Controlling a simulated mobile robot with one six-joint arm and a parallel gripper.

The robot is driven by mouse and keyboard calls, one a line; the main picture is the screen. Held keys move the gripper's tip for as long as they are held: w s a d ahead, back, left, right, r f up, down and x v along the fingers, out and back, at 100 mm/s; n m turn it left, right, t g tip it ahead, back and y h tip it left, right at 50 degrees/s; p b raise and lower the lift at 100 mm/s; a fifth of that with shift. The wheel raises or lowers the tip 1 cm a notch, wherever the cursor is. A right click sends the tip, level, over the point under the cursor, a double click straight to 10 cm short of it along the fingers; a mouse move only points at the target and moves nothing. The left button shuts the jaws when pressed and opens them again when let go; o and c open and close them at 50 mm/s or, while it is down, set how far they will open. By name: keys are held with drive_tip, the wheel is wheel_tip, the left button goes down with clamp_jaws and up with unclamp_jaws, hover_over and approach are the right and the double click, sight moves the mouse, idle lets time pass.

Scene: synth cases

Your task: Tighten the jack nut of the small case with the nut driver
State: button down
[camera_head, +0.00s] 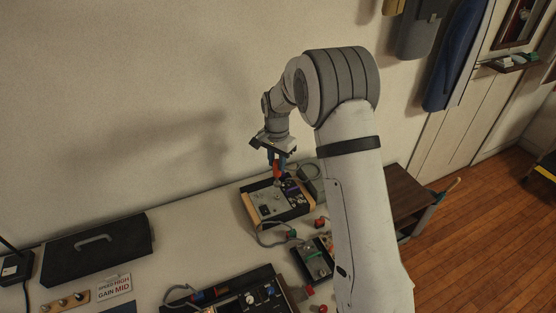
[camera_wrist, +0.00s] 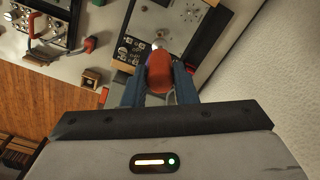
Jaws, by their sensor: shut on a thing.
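My gripper (camera_head: 275,158) is shut on the red-orange handle of the nut driver (camera_head: 276,171). In the wrist view the handle (camera_wrist: 159,72) sits between the blue fingers, and the shaft points away from me. The driver stands roughly upright over the back part of a wood-sided case (camera_head: 250,210), which has a pale panel and a dark knob panel. I cannot tell whether its tip touches the panel, and no jack nut can be made out. A smaller grey-panelled case (camera_head: 317,266) lies nearer the front; it also shows in the wrist view (camera_wrist: 41,31).
A larger dark case (camera_head: 258,296) with dials fills the table's front. A closed black case (camera_head: 98,250) and a sign (camera_head: 114,287) are at left. Grey cables loop between the cases. The wall stands close behind; the table left of the wood-sided case is clear.

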sight(277, 176)
drive_tip(key=shift+f+b, duration=1.6)
drive_tip(key=shift+f, duration=0.85)
drive_tip(key=shift+f+b, duration=0.9)
drive_tip(key=shift+f, duration=0.15)
drive_tip(key=shift+m, duration=1.4)
